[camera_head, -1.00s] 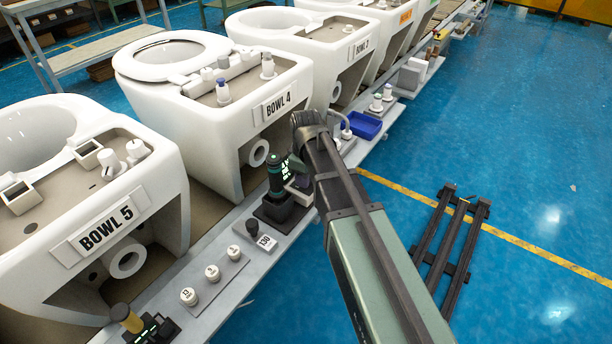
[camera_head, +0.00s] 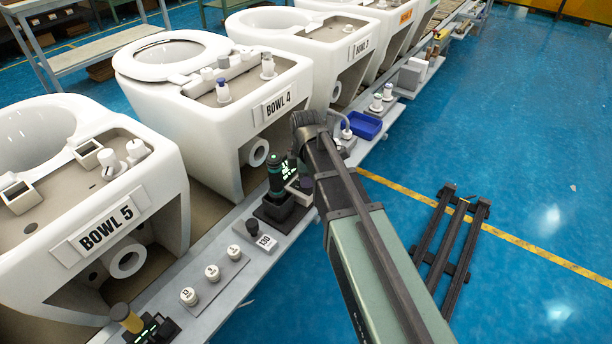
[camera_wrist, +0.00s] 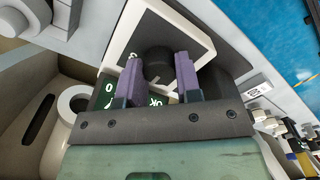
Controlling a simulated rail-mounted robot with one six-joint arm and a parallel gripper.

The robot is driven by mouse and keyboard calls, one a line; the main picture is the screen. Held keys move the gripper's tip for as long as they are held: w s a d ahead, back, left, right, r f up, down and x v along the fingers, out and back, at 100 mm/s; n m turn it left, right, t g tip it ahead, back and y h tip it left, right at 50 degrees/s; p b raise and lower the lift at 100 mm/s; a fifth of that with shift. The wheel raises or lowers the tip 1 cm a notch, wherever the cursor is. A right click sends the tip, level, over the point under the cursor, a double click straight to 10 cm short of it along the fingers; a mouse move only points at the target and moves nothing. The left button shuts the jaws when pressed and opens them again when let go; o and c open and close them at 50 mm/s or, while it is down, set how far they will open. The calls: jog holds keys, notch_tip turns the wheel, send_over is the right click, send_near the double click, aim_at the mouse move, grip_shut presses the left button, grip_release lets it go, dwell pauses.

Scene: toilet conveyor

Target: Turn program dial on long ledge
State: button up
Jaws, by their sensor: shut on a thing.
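The program dial (camera_wrist: 157,62) is a round black knob on a dark panel with a pale rim, seen in the wrist view. My gripper (camera_wrist: 159,76) has two purple fingers, one on each side of the knob, and is shut on it. The long ledge (camera_head: 232,284) runs along the front of the bowls in the head view. There, my arm hides most of my gripper and the dial.
A dark green tool (camera_head: 276,176) stands upright in a black holder close to my wrist. Bowl 4 (camera_head: 222,128) and Bowl 5 (camera_head: 160,190) stand behind the ledge.

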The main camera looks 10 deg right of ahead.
dwell(0.4)
jog(key=o, duration=0.9)
jog(key=shift+r, duration=0.1)
notch_tip(320, 180, up, 11)
jog(key=p, duration=1.1)
jog(key=shift+f, duration=0.2)
